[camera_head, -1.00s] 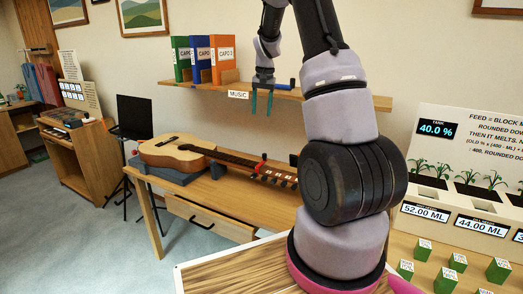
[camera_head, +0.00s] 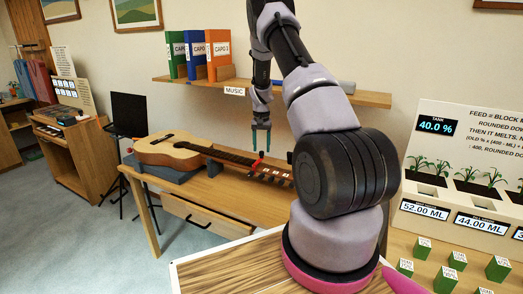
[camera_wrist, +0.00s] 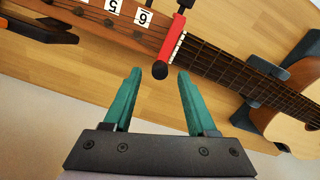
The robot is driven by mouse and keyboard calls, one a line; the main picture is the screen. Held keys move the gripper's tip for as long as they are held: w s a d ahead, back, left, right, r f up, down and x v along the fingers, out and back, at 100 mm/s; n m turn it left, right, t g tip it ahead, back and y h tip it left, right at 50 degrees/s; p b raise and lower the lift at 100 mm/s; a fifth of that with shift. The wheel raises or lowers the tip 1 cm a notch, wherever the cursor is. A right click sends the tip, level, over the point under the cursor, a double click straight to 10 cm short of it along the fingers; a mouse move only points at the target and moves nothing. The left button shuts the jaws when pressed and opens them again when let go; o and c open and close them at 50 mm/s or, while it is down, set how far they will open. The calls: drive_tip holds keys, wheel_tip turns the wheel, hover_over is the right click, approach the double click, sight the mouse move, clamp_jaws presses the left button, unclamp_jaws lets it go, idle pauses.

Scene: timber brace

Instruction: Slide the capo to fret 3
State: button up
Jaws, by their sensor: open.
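The acoustic guitar (camera_head: 168,151) lies on the wooden table, its neck (camera_wrist: 225,68) running right to the tan body in the wrist view. The red capo (camera_wrist: 173,38) sits across the neck by a white strip at the headstock end, with a dark round knob (camera_wrist: 160,70) towards me. It shows small in the head view (camera_head: 256,163). My gripper (camera_head: 261,145) is over the capo. In the wrist view its teal fingers (camera_wrist: 158,74) are open, one tip on each side of the knob in the picture. Contact cannot be told.
White number labels (camera_wrist: 143,17) lie on the headstock side. A dark support (camera_wrist: 262,75) is beside the neck near the body. A shelf (camera_head: 365,97) with binders is above the table. A music stand (camera_head: 129,118) stands left. Planters and green blocks are at right.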

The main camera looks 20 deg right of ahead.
drive_tip(key=shift+f, duration=0.75)
clamp_jaws()
idle(0.9)
